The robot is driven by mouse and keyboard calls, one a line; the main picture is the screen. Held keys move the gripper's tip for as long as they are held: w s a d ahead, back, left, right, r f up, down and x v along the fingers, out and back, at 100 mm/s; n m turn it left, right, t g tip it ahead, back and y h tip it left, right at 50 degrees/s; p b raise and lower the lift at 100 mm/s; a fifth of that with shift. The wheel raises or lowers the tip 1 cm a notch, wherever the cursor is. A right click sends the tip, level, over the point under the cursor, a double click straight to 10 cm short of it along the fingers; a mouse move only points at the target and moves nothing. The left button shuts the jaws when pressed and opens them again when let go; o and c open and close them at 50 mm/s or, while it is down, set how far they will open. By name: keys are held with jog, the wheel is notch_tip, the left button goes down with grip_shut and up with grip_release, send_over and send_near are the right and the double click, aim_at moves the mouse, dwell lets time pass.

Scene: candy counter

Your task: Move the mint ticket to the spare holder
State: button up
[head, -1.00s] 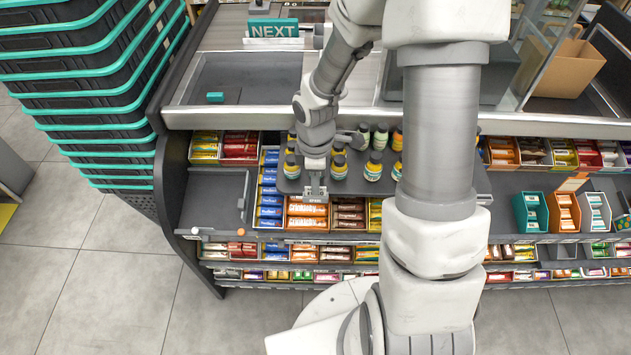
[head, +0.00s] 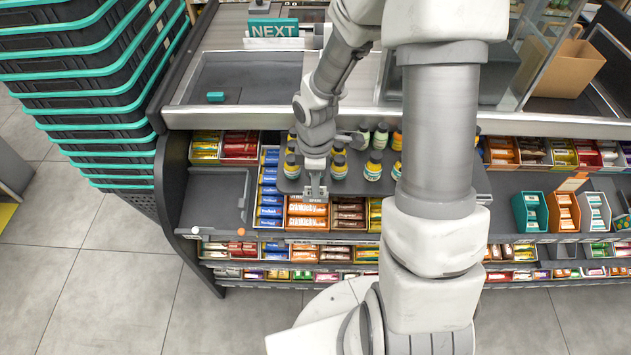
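My gripper (head: 315,196) points down in front of the candy shelf, just above the orange candy bars (head: 307,210). It is small in view, and I cannot tell whether its fingers are open or shut or hold anything. I cannot clearly make out a mint ticket. Small pale tags run along the shelf edges, too small to read. I cannot pick out the spare holder either. An empty dark shelf section (head: 214,198) lies left of my gripper, with a white knob (head: 195,230) and an orange knob (head: 241,231) at its front edge.
Several small bottles (head: 373,168) stand on a dark shelf close behind and right of my gripper. Teal-rimmed baskets (head: 90,85) are stacked at the left. Teal, orange and white bins (head: 530,212) stand at the right. A NEXT sign (head: 273,28) is on the counter.

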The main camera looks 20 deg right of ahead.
jog(key=shift+r, duration=0.1)
dwell(0.5)
jog(key=shift+r+p, duration=0.95)
jog(key=shift+p, duration=0.05)
jog(key=o, duration=0.6)
jog(key=shift+c, duration=0.2)
notch_tip(320, 180, up, 17)
jog(key=p, duration=0.3)
jog(key=shift+r, duration=0.2)
